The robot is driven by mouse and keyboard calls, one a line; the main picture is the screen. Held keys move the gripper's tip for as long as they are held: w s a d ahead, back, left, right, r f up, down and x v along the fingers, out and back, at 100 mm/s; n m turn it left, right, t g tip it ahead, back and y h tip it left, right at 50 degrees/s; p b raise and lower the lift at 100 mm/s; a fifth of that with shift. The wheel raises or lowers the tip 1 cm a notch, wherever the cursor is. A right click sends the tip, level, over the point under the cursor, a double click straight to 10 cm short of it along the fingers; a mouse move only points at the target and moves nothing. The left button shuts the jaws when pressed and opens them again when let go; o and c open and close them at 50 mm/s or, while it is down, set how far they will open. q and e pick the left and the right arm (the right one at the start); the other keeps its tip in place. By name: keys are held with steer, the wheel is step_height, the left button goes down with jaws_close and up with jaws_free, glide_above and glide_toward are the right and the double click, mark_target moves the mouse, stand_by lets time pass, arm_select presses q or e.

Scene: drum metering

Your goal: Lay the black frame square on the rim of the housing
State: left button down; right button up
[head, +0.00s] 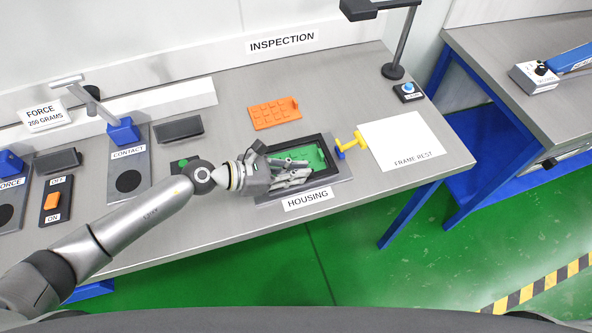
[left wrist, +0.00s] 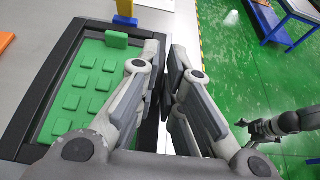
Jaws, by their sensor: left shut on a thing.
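The black frame (head: 331,157) is a dark rectangle over the housing (head: 344,188), around a green keypad (head: 314,155). In the left wrist view the frame (left wrist: 42,84) surrounds the green keys (left wrist: 83,86). My left gripper (head: 303,177) is shut on the frame's near side, with its fingers (left wrist: 168,85) at that edge. The frame looks roughly lined up with the housing; I cannot tell whether it touches the rim all round.
A yellow and blue piece (head: 350,144) stands close to the frame's right side. The white frame rest (head: 402,141) lies bare farther right. An orange keypad (head: 274,112) lies behind the housing. A button box (head: 408,92) and lamp post (head: 399,50) stand at back right.

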arm_select(q)
steer(key=shift+f, duration=0.3)
steer(key=shift+f+b, duration=0.15)
steer(key=shift+b, duration=0.25)
steer(key=c, duration=1.5)
jaws_free()
steer(key=shift+a, duration=0.1)
